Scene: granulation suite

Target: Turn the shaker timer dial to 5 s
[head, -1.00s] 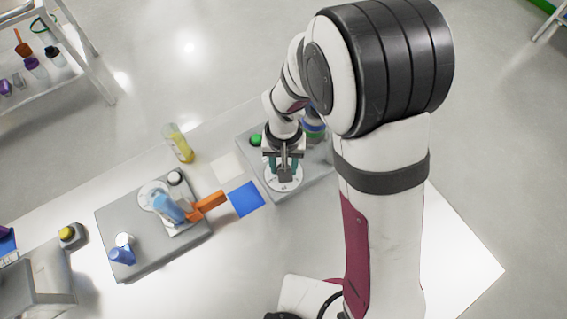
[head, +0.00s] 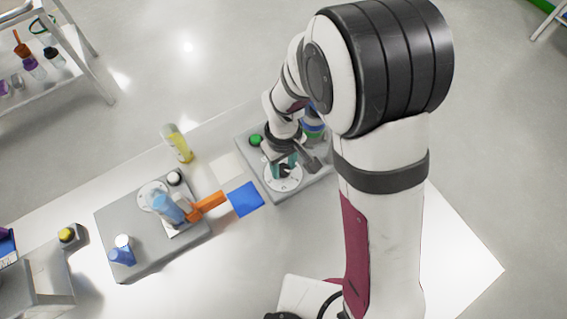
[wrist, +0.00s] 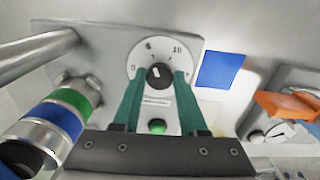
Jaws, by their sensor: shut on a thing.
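The shaker timer dial is a black knob (wrist: 160,76) on a white round scale (wrist: 135,55) marked 0, 5 and 10. The knob's white mark faces up and slightly left in the wrist view, roughly toward the 5; its exact reading is hard to tell. The scale also shows in the head view (head: 283,184). My gripper (wrist: 160,74) has its two teal fingers on either side of the knob, shut on it. In the head view my gripper (head: 285,170) stands over the dial and partly hides the knob.
A green button (wrist: 157,127) sits beside the dial on the grey shaker base (head: 258,172). A banded blue and green stack (wrist: 60,122) stands close to my fingers. A blue square (head: 246,199), an orange-handled item (head: 208,204) and a yellow bottle (head: 177,143) lie or stand to the left.

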